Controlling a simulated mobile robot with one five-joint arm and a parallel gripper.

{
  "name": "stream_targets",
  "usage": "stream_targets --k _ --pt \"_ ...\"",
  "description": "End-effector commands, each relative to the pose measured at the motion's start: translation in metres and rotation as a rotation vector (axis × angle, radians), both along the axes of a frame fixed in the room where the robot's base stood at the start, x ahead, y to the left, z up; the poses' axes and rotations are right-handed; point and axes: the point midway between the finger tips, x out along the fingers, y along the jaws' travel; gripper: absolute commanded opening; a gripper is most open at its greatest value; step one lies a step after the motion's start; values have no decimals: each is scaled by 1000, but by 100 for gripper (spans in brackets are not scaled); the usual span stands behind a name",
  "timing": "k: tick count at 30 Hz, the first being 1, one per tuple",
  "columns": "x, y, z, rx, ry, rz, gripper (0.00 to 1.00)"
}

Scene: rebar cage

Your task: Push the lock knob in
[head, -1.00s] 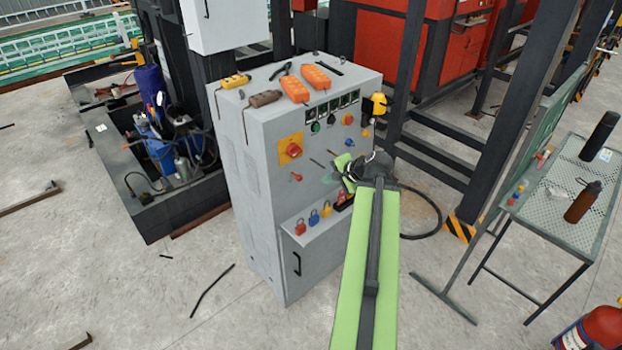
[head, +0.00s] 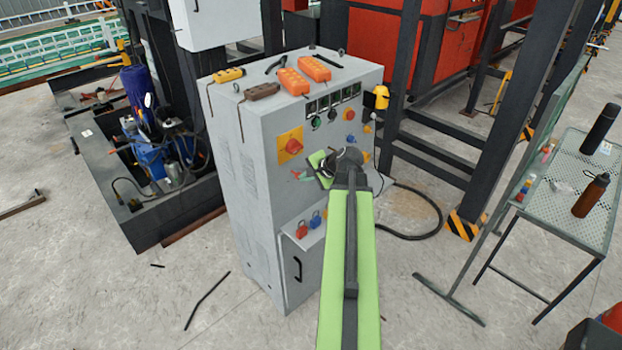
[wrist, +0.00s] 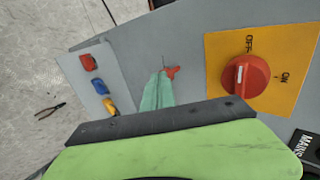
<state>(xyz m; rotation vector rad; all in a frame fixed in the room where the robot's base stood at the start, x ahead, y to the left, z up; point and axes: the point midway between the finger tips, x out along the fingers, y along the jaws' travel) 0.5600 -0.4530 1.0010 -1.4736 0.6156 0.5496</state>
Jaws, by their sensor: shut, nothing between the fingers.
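A small red winged knob, which looks like the lock knob (head: 295,174), sticks out of the front of the grey cabinet (head: 236,170), below the big rotary switch. In the wrist view the knob (wrist: 172,72) shows just beyond the fingertips, slightly right of them. My gripper (head: 307,176) is shut and empty, with its teal fingers pointing at the panel beside the knob. In the wrist view the gripper (wrist: 159,76) ends very close to the knob; I cannot tell whether they touch. The lower parts of the fingers are hidden behind my green wrist.
Padlocks (head: 302,229) stand on a ledge below. Orange boxes (head: 314,68) lie on the cabinet top. A mesh table (head: 560,190) stands at right.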

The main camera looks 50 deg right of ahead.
Motion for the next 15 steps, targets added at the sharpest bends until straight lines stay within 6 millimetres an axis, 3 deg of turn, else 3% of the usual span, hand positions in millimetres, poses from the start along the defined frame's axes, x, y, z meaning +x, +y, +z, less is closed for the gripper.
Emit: stream_targets --k 5,12,15 --pt "-5 -7 0 0 0 -12 0" --pt "15 -15 0 1 0 -20 0" --pt "14 -15 0 0 -1 -23 0"
